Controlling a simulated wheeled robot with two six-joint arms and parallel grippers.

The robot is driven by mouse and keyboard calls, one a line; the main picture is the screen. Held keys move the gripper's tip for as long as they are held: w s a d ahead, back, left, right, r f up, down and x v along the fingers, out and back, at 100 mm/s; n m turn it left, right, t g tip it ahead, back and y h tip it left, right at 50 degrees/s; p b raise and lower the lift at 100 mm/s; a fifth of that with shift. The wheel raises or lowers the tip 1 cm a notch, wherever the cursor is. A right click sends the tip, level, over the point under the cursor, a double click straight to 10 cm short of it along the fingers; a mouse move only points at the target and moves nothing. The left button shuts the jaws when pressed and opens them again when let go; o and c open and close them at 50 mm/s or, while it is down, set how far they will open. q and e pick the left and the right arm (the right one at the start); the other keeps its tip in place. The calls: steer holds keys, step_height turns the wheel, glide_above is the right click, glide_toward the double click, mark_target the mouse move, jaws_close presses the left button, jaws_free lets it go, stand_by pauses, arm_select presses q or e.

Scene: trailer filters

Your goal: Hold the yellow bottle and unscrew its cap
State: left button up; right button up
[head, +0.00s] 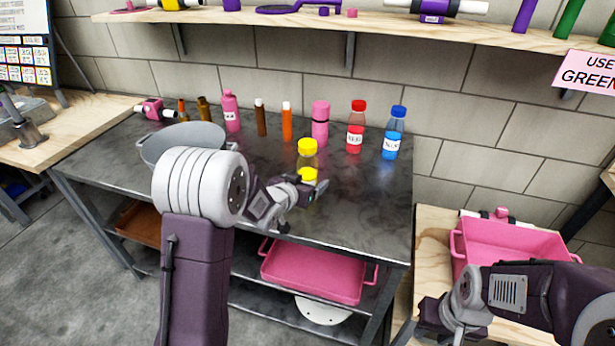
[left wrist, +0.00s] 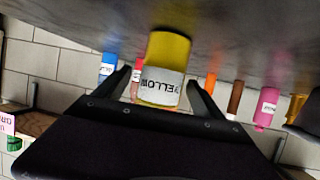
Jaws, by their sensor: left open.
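The yellow bottle (head: 307,158) stands upright on the dark metal table, with its yellow cap (head: 307,146) on top. Its lower part is partly hidden by my left gripper (head: 306,190) in the head view.
Red (head: 355,128) and blue (head: 394,134) bottles stand right of the yellow one, with pink (head: 320,125), orange and brown ones behind. A grey basin (head: 160,148) is at left. A pink crate (head: 510,238) sits on the right table. The dark table's right front is clear.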

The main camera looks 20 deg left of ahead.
mark_target(312, 165)
arm_select(q)
steer(key=x, duration=0.3)
steer(key=shift+w+f, duration=0.15)
steer(key=shift+w, duration=0.15)
steer(key=shift+s, duration=0.1)
jaws_close()
steer(key=shift+r, duration=0.65)
step_height(312, 165, up, 3)
steer(key=shift+r+p, duration=0.15)
steer(key=shift+p, duration=0.6)
steer(key=s+d+r, duration=0.6)
steer(key=d, duration=0.4)
steer(key=shift+r, duration=0.3)
